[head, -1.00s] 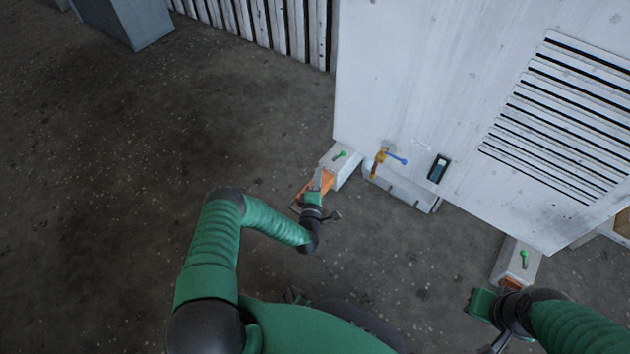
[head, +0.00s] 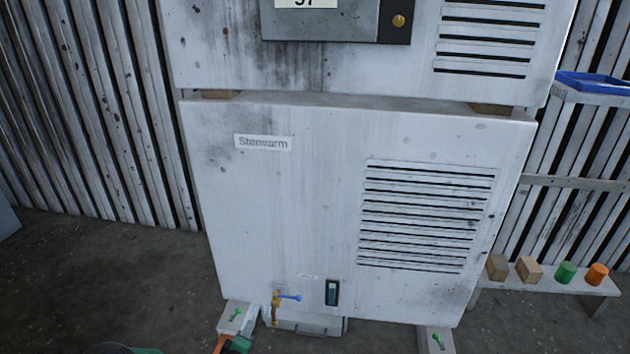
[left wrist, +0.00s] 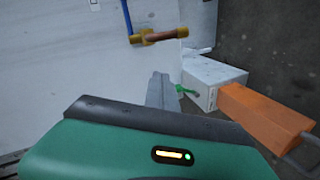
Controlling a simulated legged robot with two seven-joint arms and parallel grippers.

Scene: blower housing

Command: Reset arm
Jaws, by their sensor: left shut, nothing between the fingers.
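My left gripper (left wrist: 160,92) is shut and empty in the left wrist view, its grey fingers pointing at the white housing. A white block with a small green lever (left wrist: 184,91) is just right of the fingertips; whether they touch is unclear. An orange piece (left wrist: 262,118) sticks out of that block. In the head view, a green part of the left gripper (head: 238,345) shows at the bottom edge beside the left block (head: 236,318). Most of the left arm is out of view there. My right gripper is not in view.
The tall white housing (head: 250,200) with louvres fills the middle. A brass valve with a blue lever (head: 288,297) sits low on it. A second block with a green lever (head: 438,340) stands at its lower right. A bench (head: 540,284) with several small pieces is at right.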

